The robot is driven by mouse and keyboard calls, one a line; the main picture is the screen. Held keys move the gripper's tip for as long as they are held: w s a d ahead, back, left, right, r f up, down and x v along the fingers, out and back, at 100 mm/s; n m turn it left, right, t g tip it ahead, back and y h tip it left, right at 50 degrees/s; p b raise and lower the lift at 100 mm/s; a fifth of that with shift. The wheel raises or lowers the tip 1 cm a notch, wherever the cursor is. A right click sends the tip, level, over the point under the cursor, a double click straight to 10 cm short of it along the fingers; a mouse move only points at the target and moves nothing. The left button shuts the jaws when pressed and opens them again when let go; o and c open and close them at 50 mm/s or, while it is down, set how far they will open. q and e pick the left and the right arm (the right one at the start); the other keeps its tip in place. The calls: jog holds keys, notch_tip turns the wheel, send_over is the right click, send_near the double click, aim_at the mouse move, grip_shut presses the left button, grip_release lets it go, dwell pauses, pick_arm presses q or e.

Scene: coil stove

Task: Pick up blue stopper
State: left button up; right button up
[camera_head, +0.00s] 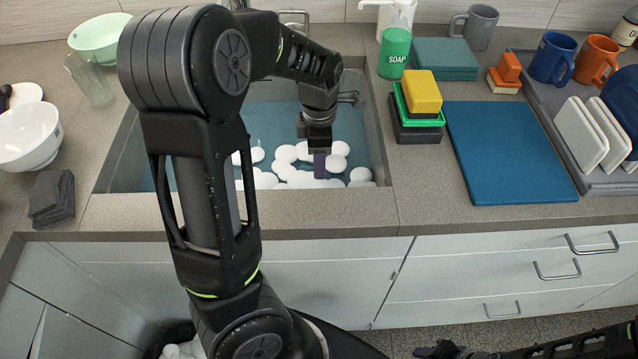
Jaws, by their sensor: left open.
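No blue stopper can be made out; white foam balls, the water and my arm cover much of the sink (372,150). My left gripper (319,165) points down into the sink, with its dark purplish fingertip among the white foam balls (285,153). It is open, and nothing can be seen held in it. My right gripper (432,350) shows only in part at the bottom edge, low in front of the drawers and away from the sink; its jaws cannot be made out.
A white bowl (30,138) and dark cloths (52,195) lie left. The front counter edge is clear.

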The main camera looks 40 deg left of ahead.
pick_arm(q)
jog(key=f, duration=0.5)
jog(key=shift+d+f+b, duration=0.1)
jog(key=shift+d+b, duration=0.1)
jog(key=shift+b, duration=0.2)
dwell(0.4)
grip_shut()
dwell(0.3)
